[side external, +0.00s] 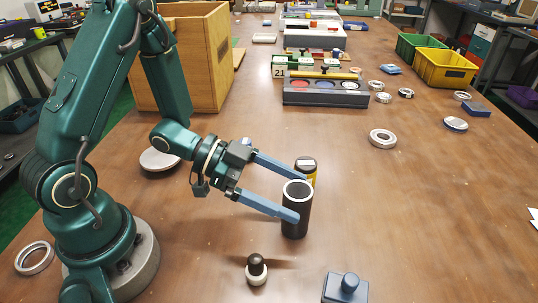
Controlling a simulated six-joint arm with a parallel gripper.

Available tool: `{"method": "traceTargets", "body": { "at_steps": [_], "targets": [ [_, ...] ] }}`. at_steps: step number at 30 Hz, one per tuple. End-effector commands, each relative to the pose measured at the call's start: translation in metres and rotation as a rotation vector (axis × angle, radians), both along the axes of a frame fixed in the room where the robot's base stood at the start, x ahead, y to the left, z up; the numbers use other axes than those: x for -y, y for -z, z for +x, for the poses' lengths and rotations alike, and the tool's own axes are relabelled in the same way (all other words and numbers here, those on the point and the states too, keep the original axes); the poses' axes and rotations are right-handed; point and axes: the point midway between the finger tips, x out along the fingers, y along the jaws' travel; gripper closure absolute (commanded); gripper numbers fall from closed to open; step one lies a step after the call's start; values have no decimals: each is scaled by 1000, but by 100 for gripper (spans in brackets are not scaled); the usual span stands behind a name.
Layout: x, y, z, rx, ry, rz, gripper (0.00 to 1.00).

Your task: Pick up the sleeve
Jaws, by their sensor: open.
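The sleeve (296,213) is a dark upright tube with a pale rim around its open top, standing on the brown table. My gripper (301,196) reaches in from the left with two long blue-grey fingers spread apart. The near finger passes in front of the sleeve's upper part, and the far finger ends behind the rim. The sleeve stands between the fingertips. I cannot tell whether either finger touches it. The gripper is open.
A yellow-and-black cylinder (307,168) stands close behind the sleeve. A dark-knobbed piece (256,268) and a blue block with a knob (346,287) are in front. A grey tray (327,97) and several rings lie farther back. The table right of the sleeve is clear.

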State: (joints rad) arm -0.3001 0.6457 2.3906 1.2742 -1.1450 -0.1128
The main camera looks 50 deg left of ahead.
Motion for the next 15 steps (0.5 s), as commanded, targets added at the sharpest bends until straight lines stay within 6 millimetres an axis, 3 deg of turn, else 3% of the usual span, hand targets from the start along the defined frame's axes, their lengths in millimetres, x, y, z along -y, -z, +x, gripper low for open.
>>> {"method": "traceTargets", "body": {
  "at_steps": [4,10,15],
  "targets": [
    [0,19,0,-4,2,-2,4],
    [3,27,2,2,3,2,4],
    [16,34,11,2,7,3,4]
  ]
}}
